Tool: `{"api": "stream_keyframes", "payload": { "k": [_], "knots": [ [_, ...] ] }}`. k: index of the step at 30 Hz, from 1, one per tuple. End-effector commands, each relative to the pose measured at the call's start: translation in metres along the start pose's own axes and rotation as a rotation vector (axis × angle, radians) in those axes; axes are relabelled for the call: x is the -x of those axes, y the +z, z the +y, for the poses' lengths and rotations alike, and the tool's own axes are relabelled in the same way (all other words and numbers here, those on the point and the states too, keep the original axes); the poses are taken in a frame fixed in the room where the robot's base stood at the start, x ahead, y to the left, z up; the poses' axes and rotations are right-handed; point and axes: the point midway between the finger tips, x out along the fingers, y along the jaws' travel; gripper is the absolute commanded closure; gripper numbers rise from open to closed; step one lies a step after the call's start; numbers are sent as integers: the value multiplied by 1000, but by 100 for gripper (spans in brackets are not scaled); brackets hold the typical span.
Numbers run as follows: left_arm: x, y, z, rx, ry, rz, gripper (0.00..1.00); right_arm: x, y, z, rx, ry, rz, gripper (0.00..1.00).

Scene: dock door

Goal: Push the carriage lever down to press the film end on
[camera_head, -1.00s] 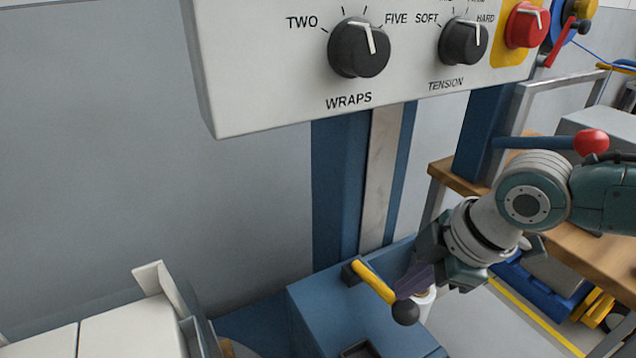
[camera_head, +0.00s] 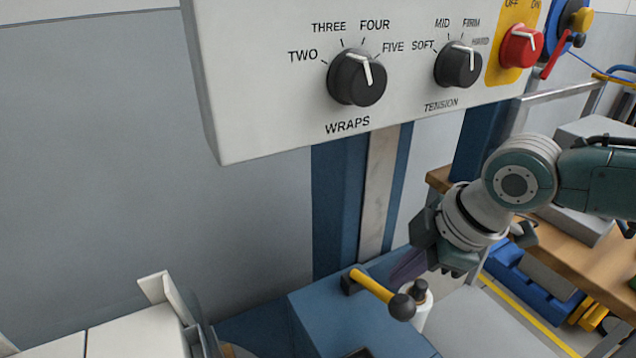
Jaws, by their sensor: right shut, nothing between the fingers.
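The yellow carriage lever (camera_head: 373,286) with a black ball end (camera_head: 402,306) sticks out from a small dark mount on top of the blue carriage box (camera_head: 325,312). It points toward the lower right. My right gripper (camera_head: 406,268) is beside the lever, just above and behind the ball in the picture. Its dark purple fingers are shut with nothing held; I cannot tell whether they touch the lever. A white cylinder with a dark top (camera_head: 422,302) stands behind the ball and is partly hidden. I cannot make out a film end. My left gripper is not in view.
A pale control panel (camera_head: 270,110) with knobs hangs above, in front of the blue mast (camera_head: 336,190). White boxes (camera_head: 135,335) stand at lower left. The grey wall side at left is clear.

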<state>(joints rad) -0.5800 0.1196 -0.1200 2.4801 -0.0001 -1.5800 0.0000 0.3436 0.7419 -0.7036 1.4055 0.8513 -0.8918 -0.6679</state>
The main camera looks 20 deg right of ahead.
Motion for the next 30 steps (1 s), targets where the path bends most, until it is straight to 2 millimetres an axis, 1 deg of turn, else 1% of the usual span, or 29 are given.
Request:
{"api": "stream_keyframes", "payload": {
  "k": [15, 30],
  "knots": [
    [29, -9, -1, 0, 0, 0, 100, 34, -24, 24, -1, 1, 1, 100],
    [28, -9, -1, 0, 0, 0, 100, 34, -25, 25, 0, 0, 0, 100]
  ]
}}
